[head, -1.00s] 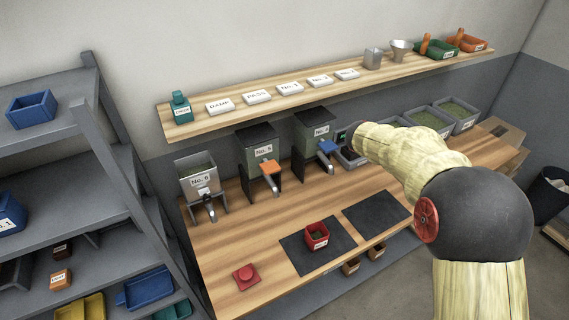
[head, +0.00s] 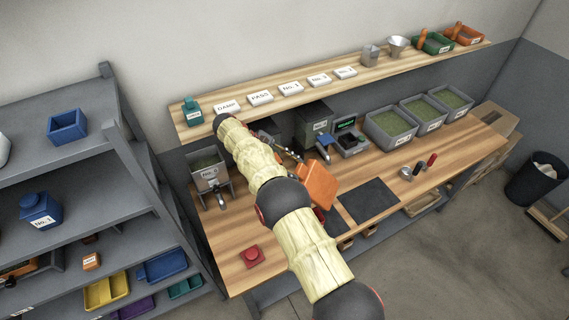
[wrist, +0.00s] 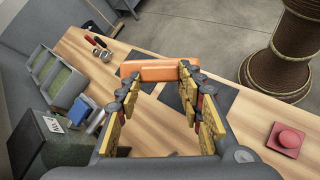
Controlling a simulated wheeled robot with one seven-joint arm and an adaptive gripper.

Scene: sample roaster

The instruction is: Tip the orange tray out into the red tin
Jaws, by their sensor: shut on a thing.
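My gripper (wrist: 158,74) is shut on the orange tray (wrist: 157,71), which shows between the fingertips in the wrist view. In the head view the orange tray (head: 320,186) hangs steeply tilted from my gripper (head: 299,162), above the bench by the left dark mat. Its inside and any contents cannot be made out. The red tin (head: 319,213) is mostly hidden behind the tray and my arm; only a bit of red shows just below the tray. I cannot tell whether anything is falling into the tin.
The right dark mat (head: 368,200) is bare. Grey bins of green beans (head: 391,127) stand at the back right, beside a small device (head: 350,140). A hopper (head: 209,170) stands at the left.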

